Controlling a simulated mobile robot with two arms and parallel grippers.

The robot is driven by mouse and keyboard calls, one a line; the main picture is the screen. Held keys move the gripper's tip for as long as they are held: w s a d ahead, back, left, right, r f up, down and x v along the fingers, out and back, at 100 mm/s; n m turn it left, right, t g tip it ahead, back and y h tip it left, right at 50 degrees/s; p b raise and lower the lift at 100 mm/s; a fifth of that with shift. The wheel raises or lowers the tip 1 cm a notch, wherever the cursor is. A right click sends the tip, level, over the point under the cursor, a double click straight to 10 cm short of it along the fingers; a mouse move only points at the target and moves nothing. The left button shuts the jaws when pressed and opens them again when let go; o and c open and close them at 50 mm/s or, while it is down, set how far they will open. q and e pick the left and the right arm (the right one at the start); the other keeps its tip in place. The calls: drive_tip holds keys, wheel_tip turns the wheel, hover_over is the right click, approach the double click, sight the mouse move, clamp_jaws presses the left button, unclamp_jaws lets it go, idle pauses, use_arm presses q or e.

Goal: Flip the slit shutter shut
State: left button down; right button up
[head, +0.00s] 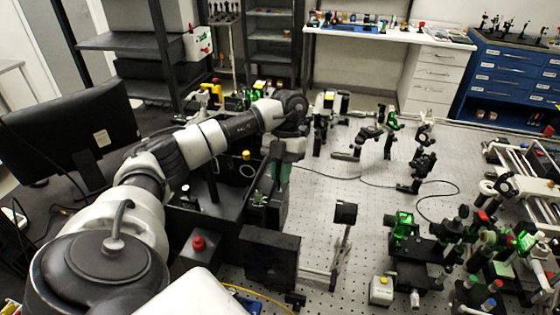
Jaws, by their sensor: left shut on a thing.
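My left arm reaches in from the left, and its gripper (279,176) points down over the bench beside a dark box-shaped unit (226,204). The gripper is shut on a small part there, which looks to be the slit shutter. The fingers and the gripper body hide most of that part, so its angle cannot be told. My right gripper is not in view.
A black panel (270,257) and a red button box (198,245) stand in front of the gripper. A post with a black square head (345,212) is to its right. Optical mounts crowd the right side. The perforated bench top (335,190) has bare patches between.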

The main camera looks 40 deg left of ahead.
use_arm(q)
drive_tip(key=shift+w+a, duration=0.1)
idle(0.5)
drive_tip(key=c, duration=1.1)
unclamp_jaws()
drive_tip(key=shift+c, duration=0.2)
drive_tip(key=p+v, duration=0.2)
drive_tip(key=v, duration=0.8)
drive_tip(key=shift+w+r, duration=0.3)
drive_tip(key=shift+a+f, duration=0.1)
drive_tip(key=shift+a, duration=0.05)
